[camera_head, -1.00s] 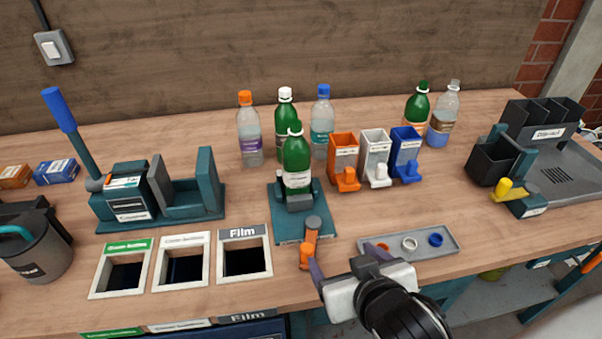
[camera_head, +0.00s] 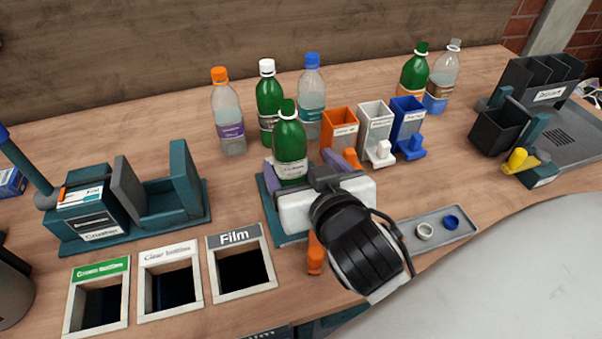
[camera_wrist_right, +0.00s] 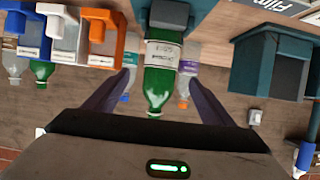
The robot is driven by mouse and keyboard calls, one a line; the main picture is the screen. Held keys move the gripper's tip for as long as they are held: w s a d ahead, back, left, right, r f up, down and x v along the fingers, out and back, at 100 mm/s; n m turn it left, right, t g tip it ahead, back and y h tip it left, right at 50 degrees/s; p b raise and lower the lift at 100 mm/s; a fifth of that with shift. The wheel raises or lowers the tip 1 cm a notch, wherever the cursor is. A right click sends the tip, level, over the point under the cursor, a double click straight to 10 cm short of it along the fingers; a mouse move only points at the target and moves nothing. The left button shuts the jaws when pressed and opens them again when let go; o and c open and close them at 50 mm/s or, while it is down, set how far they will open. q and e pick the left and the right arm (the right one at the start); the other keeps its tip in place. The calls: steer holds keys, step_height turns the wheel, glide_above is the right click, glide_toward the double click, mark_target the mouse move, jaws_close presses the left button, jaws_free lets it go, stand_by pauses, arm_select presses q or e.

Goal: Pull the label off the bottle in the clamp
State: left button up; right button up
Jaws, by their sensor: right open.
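The green bottle (camera_head: 289,140) stands upright in the teal clamp (camera_head: 287,233), its dark green cap on top. Its white label (camera_head: 291,170) wraps the lower body, partly hidden by my gripper in the head view. The label (camera_wrist_right: 163,57) and bottle (camera_wrist_right: 159,90) also show in the right wrist view. My right gripper (camera_head: 302,168) is open at the label's height. Its purple fingers (camera_wrist_right: 160,78) stand on either side of the bottle, with gaps showing in the wrist view. My left gripper is not in view.
Bins for green bottles (camera_head: 98,305), clear bottles (camera_head: 170,290) and film (camera_head: 242,272) sit front left. Several bottles stand behind the clamp. Orange (camera_head: 339,122), white (camera_head: 374,122) and blue (camera_head: 408,120) holders stand right. A grey cap tray (camera_head: 440,232) lies front right.

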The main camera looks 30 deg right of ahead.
steer(key=x, duration=0.8)
steer(key=shift+f, duration=0.15)
steer(key=c, duration=1.1)
steer(key=o, duration=0.4)
steer(key=shift+c, duration=1.3)
